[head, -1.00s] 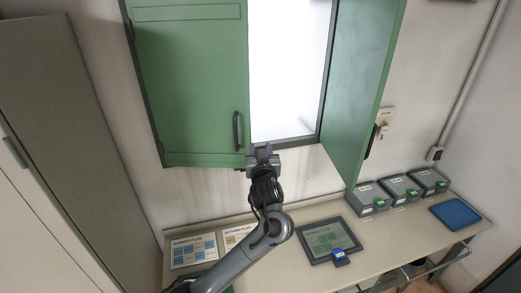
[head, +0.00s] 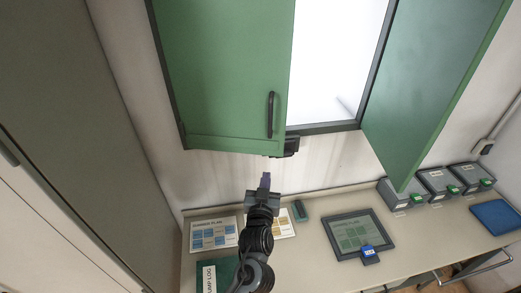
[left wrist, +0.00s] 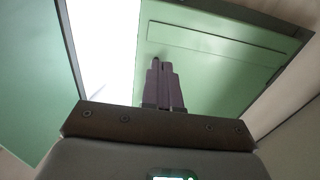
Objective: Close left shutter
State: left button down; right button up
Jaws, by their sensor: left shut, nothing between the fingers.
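The left green shutter (head: 225,75) covers the left part of the bright window opening, its dark handle (head: 270,115) near its free edge. Its lower free corner shows slightly below the frame's bottom bar, and I cannot tell if it sits flush. My left gripper (head: 265,181) is below that corner, apart from the shutter, shut and empty. In the left wrist view its closed fingers (left wrist: 163,85) show in front of a green panel with a rectangular outline. My right gripper is not in view.
The right green shutter (head: 425,85) stands open. A dark latch-like part (head: 289,146) sits under the frame. The bench below holds a tablet (head: 358,233), printed plans (head: 213,234), grey boxes (head: 400,193) and a blue tray (head: 497,216). A tall cabinet (head: 75,130) is at left.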

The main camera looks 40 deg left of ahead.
pick_arm(q)
jog(key=f, duration=0.1)
jog(key=b, duration=0.7)
send_near(271, 148)
jog(key=x, duration=0.5)
jog(key=shift+d+f, duration=0.1)
jog(key=shift+b+x, duration=0.45)
jog(key=shift+x, duration=0.5)
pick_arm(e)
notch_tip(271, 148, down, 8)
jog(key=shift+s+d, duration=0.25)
